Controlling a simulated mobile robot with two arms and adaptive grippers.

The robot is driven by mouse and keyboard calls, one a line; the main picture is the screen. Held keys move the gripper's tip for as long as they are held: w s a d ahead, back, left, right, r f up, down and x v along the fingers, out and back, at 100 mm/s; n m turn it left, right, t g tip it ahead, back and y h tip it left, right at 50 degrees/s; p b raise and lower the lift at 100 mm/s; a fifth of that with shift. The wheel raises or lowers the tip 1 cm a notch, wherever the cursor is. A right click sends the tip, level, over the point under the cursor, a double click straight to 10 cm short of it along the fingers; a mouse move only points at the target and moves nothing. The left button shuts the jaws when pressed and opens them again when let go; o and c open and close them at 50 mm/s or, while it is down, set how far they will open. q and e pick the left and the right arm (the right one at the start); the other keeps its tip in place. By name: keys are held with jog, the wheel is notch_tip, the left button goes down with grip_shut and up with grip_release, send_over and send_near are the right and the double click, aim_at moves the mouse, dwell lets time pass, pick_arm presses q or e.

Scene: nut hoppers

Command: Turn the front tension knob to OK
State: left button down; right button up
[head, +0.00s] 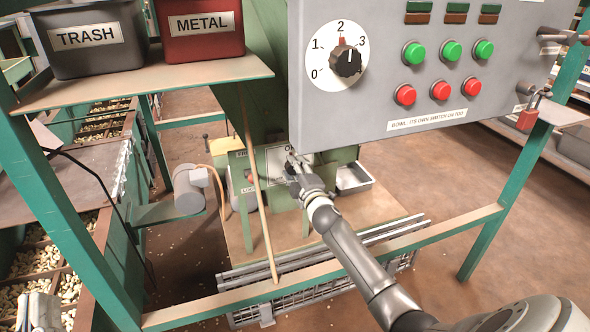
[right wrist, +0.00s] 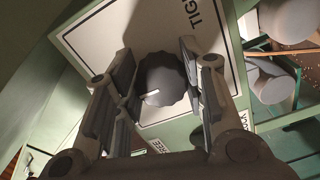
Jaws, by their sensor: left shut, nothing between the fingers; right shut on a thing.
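The front tension knob (right wrist: 165,80) is dark grey and scalloped, on a white dial plate (right wrist: 110,22) in the right wrist view. A white mark on the knob points left and slightly down there. "TIG" is readable on the plate at the upper right; the OK word is not visible in that view. My right gripper (right wrist: 165,92) is closed around the knob, one finger on each side. In the head view my right gripper (head: 292,170) covers the knob and part of the plate (head: 273,166). My left gripper (head: 40,312) is shut and empty at the lower left.
A grey control box (head: 440,70) with a black dial (head: 346,61) and several buttons hangs above my right gripper. A green frame rail (head: 340,262) crosses below my right arm. Trash (head: 95,42) and metal (head: 200,30) bins stand on a shelf at upper left.

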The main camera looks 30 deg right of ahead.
jog(key=shift+f, duration=0.1)
jog(key=o, duration=1)
jog(key=shift+s, duration=0.15)
jog(key=v, duration=1.1)
jog(key=shift+s, duration=0.35)
jog(key=shift+a, duration=0.15)
